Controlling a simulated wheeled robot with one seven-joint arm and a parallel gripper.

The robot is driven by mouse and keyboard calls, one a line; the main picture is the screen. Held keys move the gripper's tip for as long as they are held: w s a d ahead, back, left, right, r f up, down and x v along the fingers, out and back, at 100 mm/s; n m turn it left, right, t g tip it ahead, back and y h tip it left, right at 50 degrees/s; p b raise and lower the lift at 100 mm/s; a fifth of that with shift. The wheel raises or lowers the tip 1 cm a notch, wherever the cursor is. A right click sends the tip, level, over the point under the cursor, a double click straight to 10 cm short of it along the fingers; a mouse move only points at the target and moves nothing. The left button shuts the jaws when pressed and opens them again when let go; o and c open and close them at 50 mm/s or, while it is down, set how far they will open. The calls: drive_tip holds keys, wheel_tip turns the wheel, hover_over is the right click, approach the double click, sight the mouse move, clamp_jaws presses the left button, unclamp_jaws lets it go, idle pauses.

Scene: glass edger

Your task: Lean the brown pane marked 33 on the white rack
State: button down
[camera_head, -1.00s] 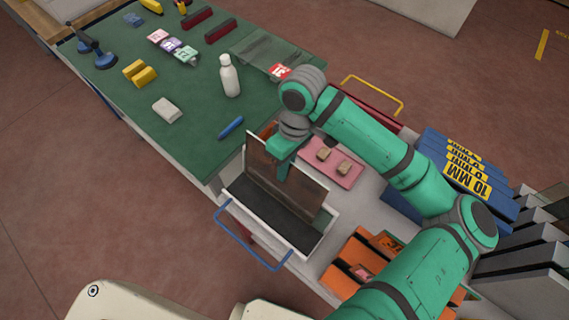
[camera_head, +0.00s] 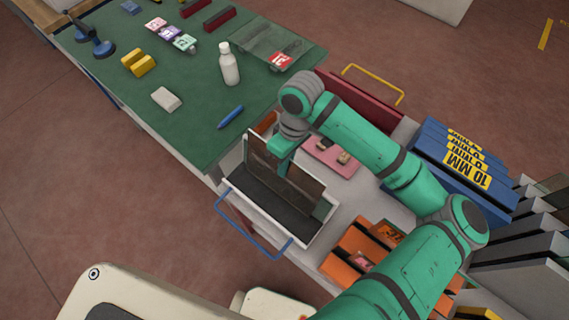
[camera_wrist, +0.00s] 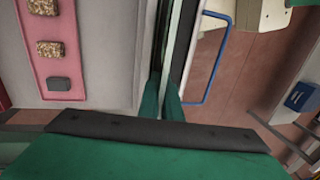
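The brown pane (camera_head: 262,160) is a dark, see-through sheet standing on its long edge in the white rack (camera_head: 232,202). No mark 33 is readable on the pane. My gripper (camera_head: 284,167) is at the pane's upper edge and is shut on it. In the wrist view the pane (camera_wrist: 176,50) shows nearly edge-on as a thin strip running between my green fingertips (camera_wrist: 163,103). The pane's lower edge is hard to make out.
A pink mat (camera_head: 325,163) with small blocks lies beside the rack on the cart. Orange holders (camera_head: 345,250) and blue 10 MM boxes (camera_head: 465,165) stand to the right. The green table (camera_head: 180,125) holds a white bottle (camera_head: 229,65) and a blue marker (camera_head: 231,117).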

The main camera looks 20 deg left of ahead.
idle(0.6)
drive_tip(key=c, duration=1.9)
unclamp_jaws()
drive_tip(key=shift+w+f, duration=0.1)
drive_tip(key=shift+d, duration=0.1)
drive_tip(key=v, duration=1)
drive_tip(key=shift+r, duration=0.45)
